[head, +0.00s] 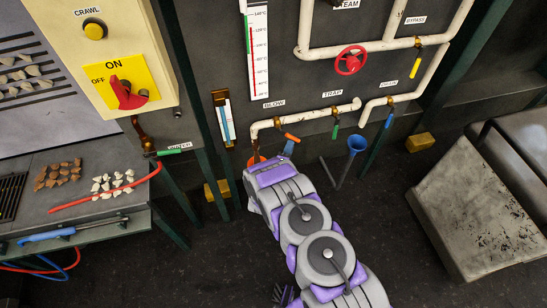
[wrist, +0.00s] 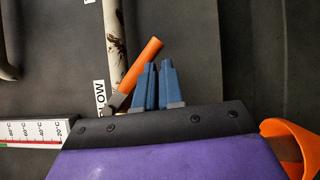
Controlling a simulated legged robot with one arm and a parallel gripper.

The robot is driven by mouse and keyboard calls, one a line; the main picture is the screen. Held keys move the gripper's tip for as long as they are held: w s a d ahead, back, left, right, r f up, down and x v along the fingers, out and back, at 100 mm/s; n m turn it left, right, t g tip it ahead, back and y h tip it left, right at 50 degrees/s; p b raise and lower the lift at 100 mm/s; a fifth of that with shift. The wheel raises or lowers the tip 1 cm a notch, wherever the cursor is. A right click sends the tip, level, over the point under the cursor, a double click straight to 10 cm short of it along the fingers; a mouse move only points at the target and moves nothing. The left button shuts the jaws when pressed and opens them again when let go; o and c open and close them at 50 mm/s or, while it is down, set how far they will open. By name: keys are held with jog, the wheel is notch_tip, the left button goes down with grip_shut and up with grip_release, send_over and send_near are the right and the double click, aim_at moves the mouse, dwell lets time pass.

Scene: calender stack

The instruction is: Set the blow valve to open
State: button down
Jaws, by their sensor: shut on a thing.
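The blow valve has an orange lever handle (head: 291,137) on a white pipe at the panel, near the "BLOW" label (head: 274,104). In the head view the handle slants down to the right from the brass valve body (head: 278,124). My gripper (head: 289,147) is at the handle, with its blue fingers partly hidden by my arm. In the wrist view the orange handle (wrist: 143,62) runs from lower left to upper right, at the tips of my gripper (wrist: 157,66). The fingers are close together, shut on the handle; the exact contact is hard to see.
The green-handled trap valve (head: 335,132) and blue-handled drain valve (head: 389,119) are to the right. A blue funnel (head: 356,145) stands below them. A vertical gauge (head: 224,118) is left of the blow valve. An orange funnel-like thing (wrist: 292,140) is near my wrist.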

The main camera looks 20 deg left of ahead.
jog(key=w+d+r+n+t+p, duration=0.1)
jog(key=w+d+r+n, duration=0.1)
jog(key=d+r, duration=0.2)
jog(key=shift+w+n+t, duration=0.3)
jog(key=shift+n, duration=0.1)
jog(key=shift+r, duration=0.15)
dwell(0.5)
